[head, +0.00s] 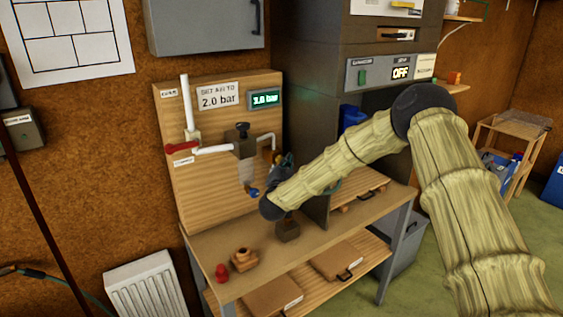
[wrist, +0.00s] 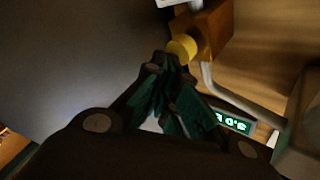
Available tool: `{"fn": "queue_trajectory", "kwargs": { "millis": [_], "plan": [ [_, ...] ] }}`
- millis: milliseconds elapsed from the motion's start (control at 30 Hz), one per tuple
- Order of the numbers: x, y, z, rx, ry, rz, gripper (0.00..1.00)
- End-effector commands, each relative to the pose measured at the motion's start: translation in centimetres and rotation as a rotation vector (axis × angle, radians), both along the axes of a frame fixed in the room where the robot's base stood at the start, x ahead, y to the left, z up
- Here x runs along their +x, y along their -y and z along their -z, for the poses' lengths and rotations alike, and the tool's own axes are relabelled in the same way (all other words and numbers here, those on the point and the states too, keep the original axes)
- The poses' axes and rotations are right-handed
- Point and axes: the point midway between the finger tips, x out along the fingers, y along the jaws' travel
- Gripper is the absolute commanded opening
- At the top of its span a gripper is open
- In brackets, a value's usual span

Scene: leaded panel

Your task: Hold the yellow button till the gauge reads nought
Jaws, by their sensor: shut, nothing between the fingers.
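The yellow button (wrist: 182,47) is a round knob on the end of a brown wooden block (wrist: 208,28) in the wrist view. My gripper (wrist: 167,63) is shut and empty, with its fingertips right at the near edge of the button. I cannot tell whether they touch or press it. The gauge (head: 264,98) is a small green lit display on the wooden panel (head: 215,177); it seems to read 3.0 bar. It also shows upside down in the wrist view (wrist: 233,121). In the head view my gripper (head: 281,162) is by the panel's right side, and the button is hidden.
A sign (head: 218,97) on the panel says 2.0 bar. White pipes, a red lever (head: 181,147) and a dark-capped vessel (head: 243,142) stand left of my gripper. A grey cabinet (head: 318,70) is close on the right. A red object (head: 222,273) is on the bench (head: 215,243).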

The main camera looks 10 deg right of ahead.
Motion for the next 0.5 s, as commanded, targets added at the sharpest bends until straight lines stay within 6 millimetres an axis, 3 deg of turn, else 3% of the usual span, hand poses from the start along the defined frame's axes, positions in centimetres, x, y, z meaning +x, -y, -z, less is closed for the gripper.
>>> {"fn": "queue_trajectory", "kwargs": {
  "millis": [500],
  "plan": [
    [0.46,-0.16,0.02,0.0,0.001,0.001,0.0]
  ]
}}
